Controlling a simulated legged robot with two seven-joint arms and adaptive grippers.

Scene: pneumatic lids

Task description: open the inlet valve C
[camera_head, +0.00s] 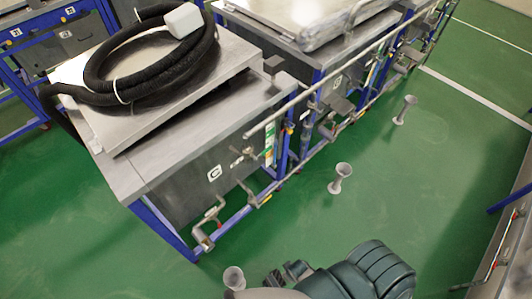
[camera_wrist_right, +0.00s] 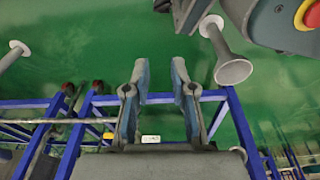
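A steel tank marked C (camera_head: 190,185) stands in a blue frame at the left centre of the head view. Small pipe and valve fittings (camera_head: 243,156) sit on its front at the right, beside the C label (camera_head: 214,173). A lower elbow pipe with a fitting (camera_head: 208,225) hangs near the frame's bottom. I cannot tell which fitting is the inlet valve, or its handle position. My right gripper (camera_head: 287,273) is low in front of the tank, apart from the fittings. In the wrist view the right gripper (camera_wrist_right: 158,75) has its fingers spread, with nothing between them.
A black hose (camera_head: 140,75) lies coiled on the tank lid. A long pipe rail (camera_head: 330,75) runs along the tanks at the right. Funnel-shaped grey drains (camera_head: 340,178) stand on the green floor; one (camera_head: 234,278) is close to my gripper. The floor at right centre is mostly clear.

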